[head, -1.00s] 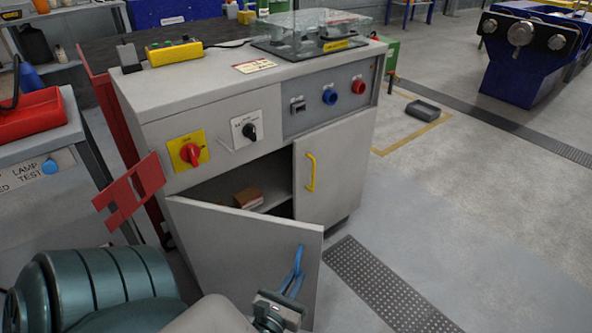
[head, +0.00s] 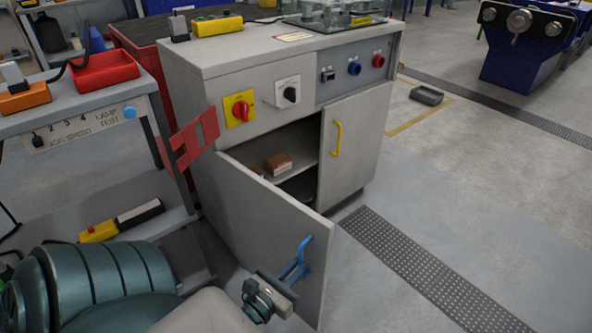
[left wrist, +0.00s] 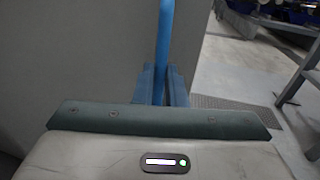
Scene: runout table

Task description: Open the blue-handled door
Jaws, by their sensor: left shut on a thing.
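The blue-handled door (head: 262,225) of the grey cabinet (head: 215,70) stands partly open and swung out toward me, hinged at its left side. Its blue handle (head: 304,252) is near the free right edge. My left gripper (head: 288,275) is shut on the blue handle. In the left wrist view the blue handle (left wrist: 164,35) runs down between the two fingers (left wrist: 164,86). The door's face fills the left of that view. My right gripper is not in view.
A yellow-handled door (head: 350,150) beside it is closed. Inside the cabinet, a brown block (head: 279,163) lies on a shelf. A red bracket (head: 195,138) sticks out at the cabinet's left. A console bench (head: 80,120) stands left.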

